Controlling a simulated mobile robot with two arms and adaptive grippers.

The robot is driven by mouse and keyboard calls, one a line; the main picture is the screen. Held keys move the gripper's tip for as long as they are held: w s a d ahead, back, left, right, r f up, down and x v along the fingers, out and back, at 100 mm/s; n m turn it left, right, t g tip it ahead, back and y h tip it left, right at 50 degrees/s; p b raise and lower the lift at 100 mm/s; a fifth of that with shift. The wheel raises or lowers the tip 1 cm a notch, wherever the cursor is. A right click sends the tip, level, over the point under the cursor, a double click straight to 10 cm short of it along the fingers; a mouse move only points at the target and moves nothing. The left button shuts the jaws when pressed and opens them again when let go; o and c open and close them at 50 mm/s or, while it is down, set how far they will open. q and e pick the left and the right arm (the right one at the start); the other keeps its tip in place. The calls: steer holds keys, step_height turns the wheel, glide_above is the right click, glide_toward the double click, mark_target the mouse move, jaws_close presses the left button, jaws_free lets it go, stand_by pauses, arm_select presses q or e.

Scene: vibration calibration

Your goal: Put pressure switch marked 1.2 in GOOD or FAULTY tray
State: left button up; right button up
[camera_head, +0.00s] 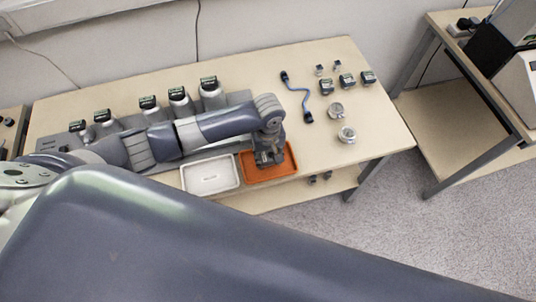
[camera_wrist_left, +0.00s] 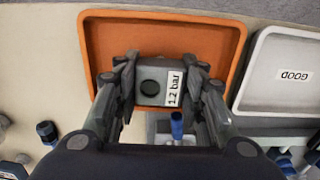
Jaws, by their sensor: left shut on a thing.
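In the left wrist view, a grey pressure switch (camera_wrist_left: 152,84) with a round dark port and a label reading "1.2 bar" sits between the fingers of my left gripper (camera_wrist_left: 158,85), which is shut on it. The gripper is over the orange tray (camera_wrist_left: 232,30); whether the switch touches the tray floor I cannot tell. In the head view, my left gripper (camera_head: 268,158) is over the orange tray (camera_head: 286,172) and hides the switch. The white tray (camera_head: 210,176) lies left of it; in the wrist view the white tray (camera_wrist_left: 265,90) carries a GOOD label. My right gripper is not in view.
Several grey devices with dark displays (camera_head: 210,92) stand along the table's back left. A blue cable (camera_head: 300,98), small dark parts (camera_head: 347,80) and round metal parts (camera_head: 347,133) lie on the right of the table (camera_head: 375,115). The front edge is close to the trays.

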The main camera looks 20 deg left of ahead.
mark_target(268, 156)
arm_select(q)
steer(key=shift+f, duration=0.15)
steer(key=o, duration=1.2)
step_height(268, 156, up, 12)
stand_by(0.4)
